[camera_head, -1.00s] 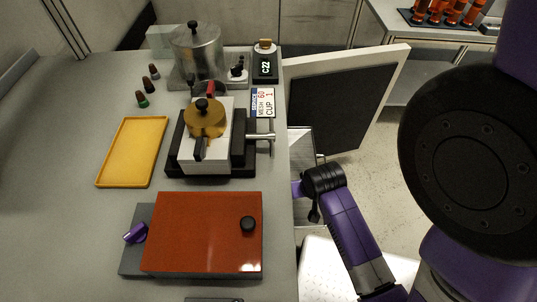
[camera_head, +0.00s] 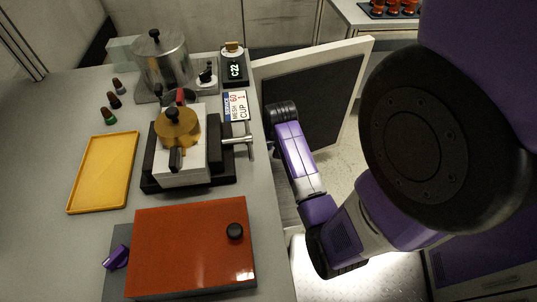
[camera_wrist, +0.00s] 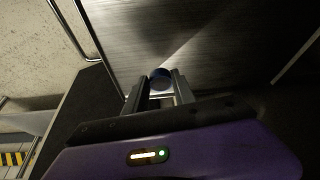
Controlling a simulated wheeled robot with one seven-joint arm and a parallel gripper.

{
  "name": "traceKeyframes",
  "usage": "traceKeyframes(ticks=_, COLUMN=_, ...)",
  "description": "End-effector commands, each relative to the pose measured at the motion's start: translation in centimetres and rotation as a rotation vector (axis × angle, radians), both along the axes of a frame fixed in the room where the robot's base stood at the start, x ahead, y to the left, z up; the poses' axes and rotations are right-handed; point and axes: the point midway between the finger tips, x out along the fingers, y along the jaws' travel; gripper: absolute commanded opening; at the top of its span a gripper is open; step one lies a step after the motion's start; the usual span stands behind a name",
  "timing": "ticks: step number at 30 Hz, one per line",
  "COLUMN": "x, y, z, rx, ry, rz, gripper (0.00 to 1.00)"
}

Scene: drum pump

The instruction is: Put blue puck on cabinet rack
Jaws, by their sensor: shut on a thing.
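In the wrist view, my gripper (camera_wrist: 160,92) is shut on the blue puck (camera_wrist: 160,74). The puck is small and dark blue, and it shows just beyond the fingertips. A dark, streaked metal-like surface (camera_wrist: 205,40) lies beyond it; I cannot tell if the puck touches it. In the head view my arm reaches down beside the bench's right edge, and the gripper and puck are hidden there. I cannot make out the cabinet rack clearly in either view.
An open door with a dark panel (camera_head: 312,100) stands right of the bench (camera_head: 40,120). The bench holds a yellow tray (camera_head: 76,175), a red-brown box (camera_head: 185,245) and a machine with a gold cap (camera_head: 178,128). A bar handle (camera_wrist: 75,30) is at upper left in the wrist view.

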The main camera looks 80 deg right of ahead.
Motion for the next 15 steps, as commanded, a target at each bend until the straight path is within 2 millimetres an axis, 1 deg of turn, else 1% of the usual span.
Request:
traceKeyframes(ticks=1, x=0.4, y=-1.0, z=0.0, rx=-0.001, ry=-0.001, rz=-0.001, gripper=0.0)
traceKeyframes(ticks=3, x=0.2, y=-0.5, z=-1.7, rx=0.005, ry=0.003, rz=0.0, gripper=0.0)
traceKeyframes(ticks=4, x=0.2, y=-0.5, z=-2.0, rx=0.004, ry=0.003, rz=0.0, gripper=0.0)
traceKeyframes(ticks=7, x=0.2, y=-0.6, z=-2.9, rx=0.003, ry=0.001, rz=0.0, gripper=0.0)
traceKeyframes(ticks=11, x=0.2, y=-0.6, z=-3.4, rx=0.0, ry=0.0, rz=0.0, gripper=0.0)
traceKeyframes(ticks=15, x=0.2, y=-0.5, z=-5.0, rx=0.002, ry=0.001, rz=-0.001, gripper=0.0)
